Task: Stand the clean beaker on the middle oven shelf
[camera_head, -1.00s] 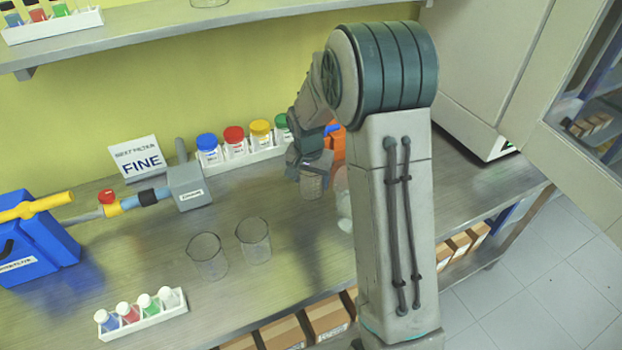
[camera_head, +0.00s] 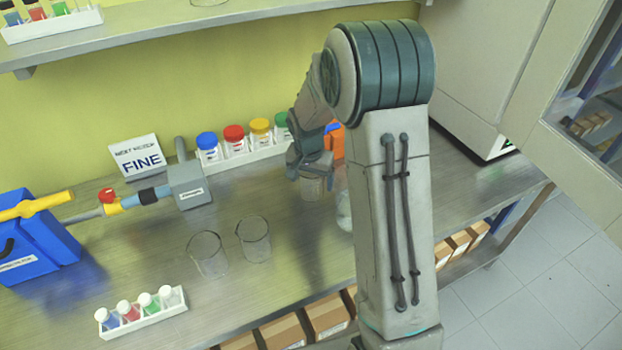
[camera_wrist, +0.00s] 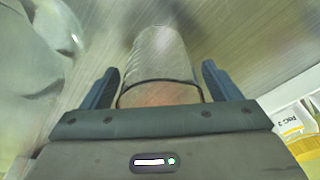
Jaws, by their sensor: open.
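My gripper (camera_head: 309,172) is low over the bench with its fingers around a glass beaker (camera_head: 313,189). In the wrist view the beaker (camera_wrist: 160,50) lies between the two open fingers (camera_wrist: 160,72), with a visible gap on the right. I cannot tell whether this beaker is clean; an orange tint shows near its rim. Two more clear, empty-looking beakers stand upright on the bench, one at left (camera_head: 208,256) and one beside it (camera_head: 254,240). The pale cabinet at upper right (camera_head: 480,60) looks like the oven, with a glazed door (camera_head: 590,120) swung out. Its shelves are hidden.
A rack of colour-capped jars (camera_head: 240,155) stands behind my gripper, near an orange object (camera_head: 336,143). A small vial rack (camera_head: 143,315) is at front left. A shelf (camera_head: 150,30) overhangs the back.

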